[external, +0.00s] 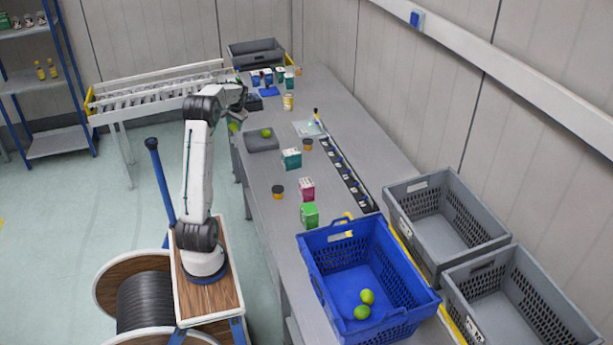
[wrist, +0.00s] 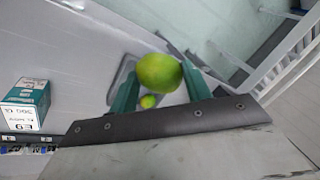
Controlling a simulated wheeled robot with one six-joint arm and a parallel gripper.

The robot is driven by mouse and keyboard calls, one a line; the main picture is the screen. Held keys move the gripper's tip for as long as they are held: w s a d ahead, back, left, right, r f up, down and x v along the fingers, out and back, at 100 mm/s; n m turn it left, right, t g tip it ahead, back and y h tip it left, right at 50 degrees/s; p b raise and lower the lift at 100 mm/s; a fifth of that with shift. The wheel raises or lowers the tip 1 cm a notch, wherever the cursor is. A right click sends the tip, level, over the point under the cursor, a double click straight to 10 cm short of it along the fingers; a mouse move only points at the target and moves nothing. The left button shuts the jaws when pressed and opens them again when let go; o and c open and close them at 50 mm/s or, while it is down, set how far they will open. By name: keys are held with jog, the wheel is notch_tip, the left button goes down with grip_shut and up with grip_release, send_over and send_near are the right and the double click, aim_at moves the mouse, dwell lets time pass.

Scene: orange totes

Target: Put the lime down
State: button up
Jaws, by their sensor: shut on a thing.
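My gripper (external: 236,113) is shut on a green lime (wrist: 160,73), which sits between its two teal fingers in the wrist view. In the external view the held lime (external: 232,127) shows below the gripper, near the left edge of the long table. A second lime (external: 265,132) lies on a small grey tray (external: 257,144), to the right of the held one. In the wrist view this second lime (wrist: 149,101) looks smaller, farther below the fingers. Two more limes (external: 367,296) lie in the blue crate (external: 320,270).
The grey table (external: 375,150) holds a teal box (external: 291,158), a magenta box (external: 307,189), a green box (external: 309,215) and small jars. Grey crates (external: 430,205) stand at the right. A roller conveyor (external: 160,92) is at the back left.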

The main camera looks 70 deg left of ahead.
notch_tip(320, 180, up, 13)
jog(key=w+d+m+t, duration=0.3)
jog(key=w+d+m, duration=0.8)
jog(key=w+d, duration=2.2)
jog(key=w+d+m+t+h, duration=0.1)
jog(key=d+m, duration=0.1)
jog(key=d, duration=0.7)
jog(key=w+d+m+h, duration=0.1)
jog(key=w+d+m, duration=0.15)
jog(key=d, duration=0.75)
jog(key=m+h, duration=0.4)
jog(key=m, duration=0.9)
send_over(350, 305)
jog(key=s+a, duration=0.1)
jog(key=shift+s, duration=0.1)
notch_tip(350, 305, down, 28)
